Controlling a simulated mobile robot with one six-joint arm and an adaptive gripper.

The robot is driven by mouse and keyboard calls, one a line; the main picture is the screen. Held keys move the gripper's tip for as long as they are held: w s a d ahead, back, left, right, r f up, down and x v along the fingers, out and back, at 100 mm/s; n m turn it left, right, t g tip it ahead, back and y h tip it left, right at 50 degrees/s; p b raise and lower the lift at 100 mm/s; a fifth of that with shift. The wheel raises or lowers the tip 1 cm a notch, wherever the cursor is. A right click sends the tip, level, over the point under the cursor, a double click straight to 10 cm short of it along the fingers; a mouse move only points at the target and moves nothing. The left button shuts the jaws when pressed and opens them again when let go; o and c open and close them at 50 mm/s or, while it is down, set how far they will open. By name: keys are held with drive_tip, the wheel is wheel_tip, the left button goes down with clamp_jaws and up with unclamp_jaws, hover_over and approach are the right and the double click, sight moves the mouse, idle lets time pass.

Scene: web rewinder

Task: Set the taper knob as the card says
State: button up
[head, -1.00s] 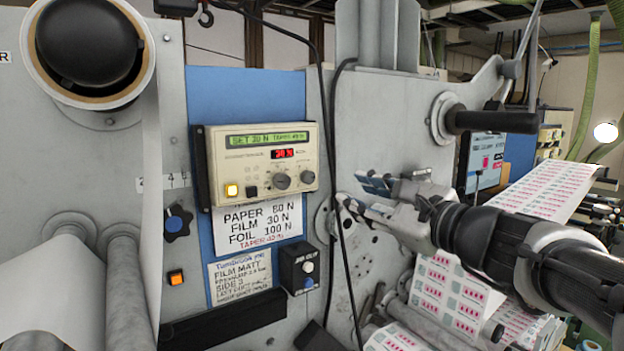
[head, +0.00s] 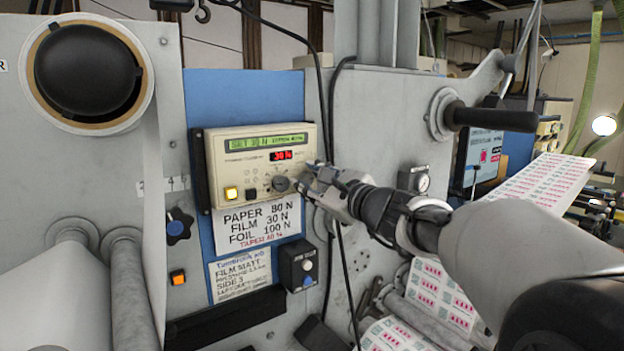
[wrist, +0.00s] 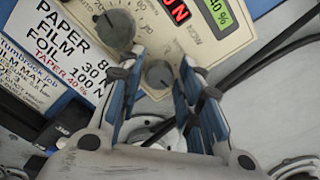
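The cream control box (head: 222,168) has a green display (head: 268,141) and a red readout (head: 281,155). In the wrist view the green display (wrist: 217,12) ends in "40 %". The larger knob (wrist: 115,30) is left of the smaller knob (wrist: 160,73), likely the taper knob. The card (head: 258,226) reads PAPER 80 N, FILM 30 N, FOIL 100 N, and TAPER 40 % in red. My gripper (head: 305,180) is at the box's right edge, hiding the smaller knob in the head view. In the wrist view my gripper (wrist: 160,66) is open, fingers either side of that knob; contact is unclear.
Black cables (head: 329,110) hang just right of the box, close to my gripper. A lit yellow button (head: 231,193) is on the box. A job note (head: 240,274) and a small black switch box (head: 298,265) sit below. A roller (head: 130,290) stands left.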

drive_tip(key=shift+c, duration=0.3)
clamp_jaws()
drive_tip(key=shift+m+b, duration=0.3)
drive_tip(key=shift+m, duration=0.1)
drive_tip(key=shift+o, duration=0.3)
unclamp_jaws()
